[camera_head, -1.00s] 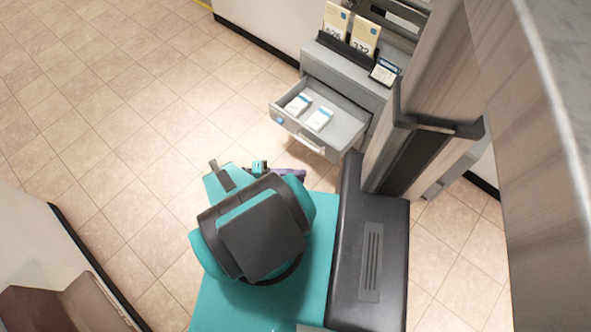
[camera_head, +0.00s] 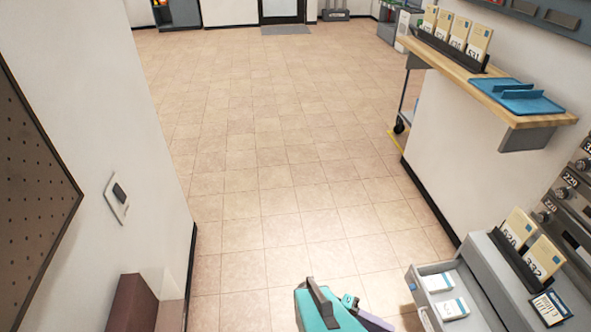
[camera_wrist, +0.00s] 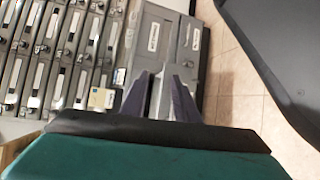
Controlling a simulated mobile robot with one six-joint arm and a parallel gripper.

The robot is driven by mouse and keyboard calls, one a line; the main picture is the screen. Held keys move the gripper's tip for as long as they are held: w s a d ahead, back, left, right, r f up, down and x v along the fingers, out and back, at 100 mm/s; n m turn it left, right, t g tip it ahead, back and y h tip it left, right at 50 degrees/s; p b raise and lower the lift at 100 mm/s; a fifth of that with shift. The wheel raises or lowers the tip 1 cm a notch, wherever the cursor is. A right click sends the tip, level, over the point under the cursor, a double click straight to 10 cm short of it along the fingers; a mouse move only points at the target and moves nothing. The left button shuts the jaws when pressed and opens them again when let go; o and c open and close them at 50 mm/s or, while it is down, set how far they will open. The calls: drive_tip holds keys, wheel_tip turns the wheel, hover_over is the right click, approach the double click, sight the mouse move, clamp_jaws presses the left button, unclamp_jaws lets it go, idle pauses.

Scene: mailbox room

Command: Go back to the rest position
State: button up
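My gripper (camera_wrist: 160,88) shows in the wrist view with two dark purple fingers standing apart and nothing visible held between them. Grey cabinet fronts with white labels lie beyond the fingers. In the head view the teal end of my arm and a purple part of my gripper (camera_head: 372,322) show at the bottom edge, left of the open grey drawer (camera_head: 429,312). White packets (camera_head: 452,308) lie in that drawer. The fingertips are cut off in the head view.
A wall of mailboxes (camera_wrist: 62,55) fills the left of the wrist view. A wooden shelf (camera_head: 500,100) with a blue tray (camera_head: 515,97) juts out at the right. A brown box (camera_head: 132,300) stands at lower left. The tiled floor (camera_head: 290,150) ahead is clear.

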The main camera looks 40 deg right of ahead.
drive_tip(key=w+a+f+n+t+y+p, duration=0.1)
drive_tip(key=w+a+n+t+y+p, duration=0.1)
drive_tip(key=w+a, duration=0.4)
drive_tip(key=w+a+f+n+t+y+p, duration=0.1)
drive_tip(key=w+a+n+t+p, duration=0.3)
drive_tip(key=a, duration=0.9)
drive_tip(key=w+a+n+t+y+p, duration=0.2)
drive_tip(key=w+a+n+y+p, duration=0.2)
drive_tip(key=w+a, duration=0.5)
drive_tip(key=shift+a+f+n+t+p, duration=0.4)
drive_tip(key=shift+a+n+p, duration=0.05)
drive_tip(key=shift+n+p, duration=0.05)
